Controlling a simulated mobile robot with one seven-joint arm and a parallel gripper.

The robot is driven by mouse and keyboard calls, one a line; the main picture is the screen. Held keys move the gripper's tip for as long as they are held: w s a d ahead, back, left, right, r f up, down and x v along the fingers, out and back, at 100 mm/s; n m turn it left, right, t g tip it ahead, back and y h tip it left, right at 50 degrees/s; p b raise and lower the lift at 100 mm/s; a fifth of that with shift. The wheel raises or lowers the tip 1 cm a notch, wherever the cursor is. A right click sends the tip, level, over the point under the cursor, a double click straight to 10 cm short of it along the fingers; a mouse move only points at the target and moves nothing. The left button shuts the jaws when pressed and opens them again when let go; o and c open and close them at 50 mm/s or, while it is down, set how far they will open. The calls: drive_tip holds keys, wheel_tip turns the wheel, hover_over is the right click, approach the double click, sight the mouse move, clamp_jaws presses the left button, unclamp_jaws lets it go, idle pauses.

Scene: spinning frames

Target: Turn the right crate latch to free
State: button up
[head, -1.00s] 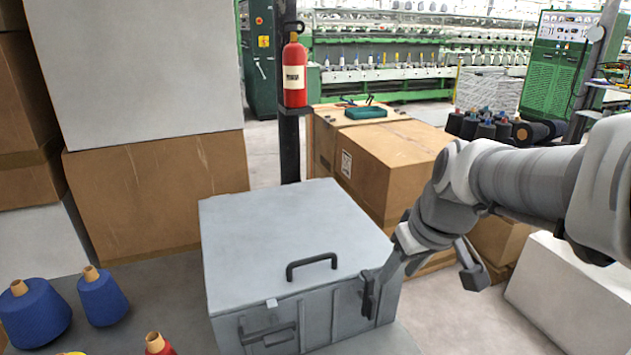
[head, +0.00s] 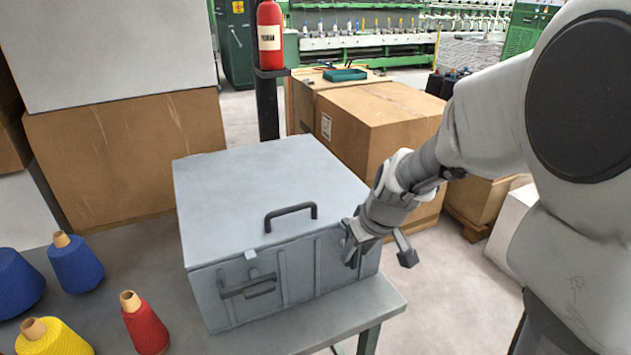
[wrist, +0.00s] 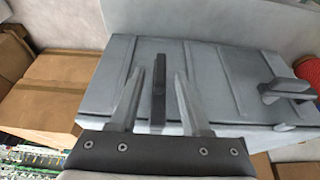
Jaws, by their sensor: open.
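The grey crate (head: 265,180) sits on a grey table. Its right latch, a dark narrow bar (wrist: 158,90), is on the front face and stands upright, parallel to the face's ribs. My gripper (wrist: 159,74) is open in the wrist view, with one finger on each side of the bar and a gap showing on both sides. In the head view my gripper (head: 384,250) is at the right end of the crate's front and partly hides the latch. At the left of the front a dark bar (head: 248,287) lies roughly level; it also shows in the wrist view (wrist: 289,88).
A dark handle (head: 290,216) rises from the lid. Blue (head: 76,265), yellow (head: 53,340) and red (head: 146,325) yarn cones stand left of the crate. Cardboard boxes (head: 378,120) stand behind it.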

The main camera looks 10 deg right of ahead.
drive_tip(key=shift+x, duration=1.35)
clamp_jaws()
idle(0.5)
